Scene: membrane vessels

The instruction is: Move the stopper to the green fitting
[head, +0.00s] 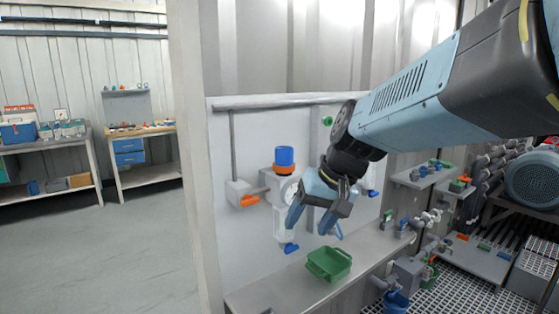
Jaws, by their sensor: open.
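A blue cylindrical piece (284,155), which looks like the stopper, sits upright on an orange ring (284,169) on the white wall panel. A small round green fitting (328,121) is on the panel, higher and to the right, left of my arm. My gripper (309,222) points down in front of the panel, below and right of the blue piece and apart from it in the picture. Its two fingers are spread with nothing between them. My wrist and forearm cover part of the panel on the right.
A green tray (328,264) rests on the shelf (280,292) below my gripper. An orange handle (250,201) and a blue handle (291,248) stick out from the panel's pipework. More pipework stands at right. Open floor (110,255) lies left of the post.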

